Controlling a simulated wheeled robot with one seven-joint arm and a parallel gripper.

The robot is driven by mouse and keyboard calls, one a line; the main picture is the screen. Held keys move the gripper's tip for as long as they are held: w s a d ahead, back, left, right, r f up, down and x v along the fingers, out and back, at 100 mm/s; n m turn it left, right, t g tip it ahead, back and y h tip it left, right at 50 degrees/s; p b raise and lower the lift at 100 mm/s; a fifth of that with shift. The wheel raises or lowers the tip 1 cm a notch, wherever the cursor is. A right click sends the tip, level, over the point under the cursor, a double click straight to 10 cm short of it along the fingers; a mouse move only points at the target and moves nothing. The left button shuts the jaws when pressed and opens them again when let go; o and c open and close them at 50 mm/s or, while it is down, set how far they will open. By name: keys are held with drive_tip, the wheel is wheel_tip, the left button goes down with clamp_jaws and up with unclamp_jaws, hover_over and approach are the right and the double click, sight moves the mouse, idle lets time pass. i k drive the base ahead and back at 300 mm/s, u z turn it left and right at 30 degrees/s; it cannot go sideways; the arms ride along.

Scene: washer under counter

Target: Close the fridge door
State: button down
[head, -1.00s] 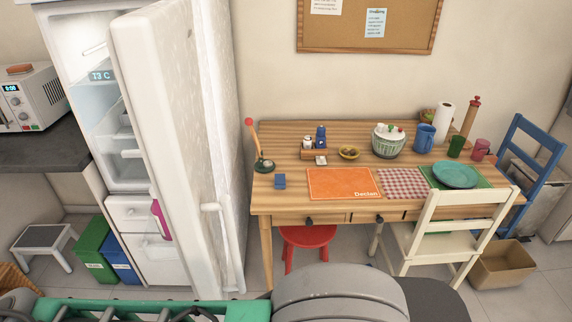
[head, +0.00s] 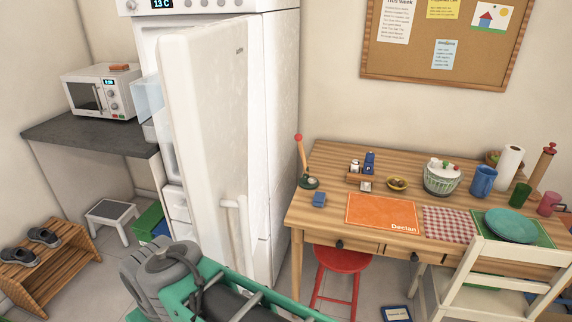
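The white fridge (head: 278,110) stands in the middle left of the head view. Its tall white door (head: 205,120) is ajar and stands out from the body. A strip of the lit inside, with pale shelves or bins (head: 149,97), shows to the left of the door. A white bar handle (head: 238,225) is on the door's front, low down. Grey and teal parts of my arm cross the bottom, in front of the door's lower end and hiding it. My gripper's fingers are not visible, and I cannot tell whether my arm touches the door.
A wooden table (head: 330,165) stands right of the fridge, with a red stool (head: 335,262) and a cream chair (head: 500,262) at it. A counter with a microwave (head: 102,92), a step stool (head: 112,215) and a shoe rack (head: 50,265) are at left. Some floor shows between.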

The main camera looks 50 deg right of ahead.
sight(212, 76)
drive_tip(key=z, duration=0.25)
drive_tip(key=k, duration=1.3)
drive_tip(key=u, duration=1.15)
drive_tip(key=i, duration=1.55)
drive_tip(key=z, duration=1.4)
drive_tip(key=i, duration=0.55)
drive_tip(key=z, duration=0.6)
